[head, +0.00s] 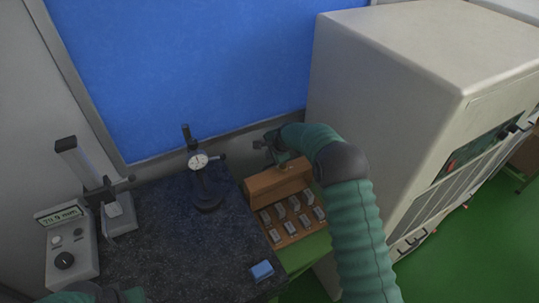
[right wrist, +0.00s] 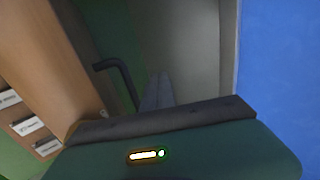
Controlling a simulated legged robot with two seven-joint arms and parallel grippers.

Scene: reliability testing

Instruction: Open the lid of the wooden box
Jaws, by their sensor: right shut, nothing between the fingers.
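The wooden box (head: 263,219) stands to the right of the dark stone plate in the head view. Its lid (head: 278,184) is raised at the back, and several grey metal blocks show in rows inside. My right gripper (head: 274,148) is behind and above the lid's top edge, shut and empty. In the right wrist view the gripper's grey finger (right wrist: 157,92) points away beside the wooden lid (right wrist: 40,60). I cannot tell whether it touches the lid. Labelled blocks show at the lower left there. My left arm shows only in part at the bottom left; its gripper is out of view.
The dark stone plate (head: 160,250) carries a dial gauge on a stand (head: 199,163) and a blue block (head: 262,271). A digital gauge (head: 68,240) stands at left. A large beige cabinet (head: 375,100) rises close to my right arm. A blue panel (head: 190,70) is behind.

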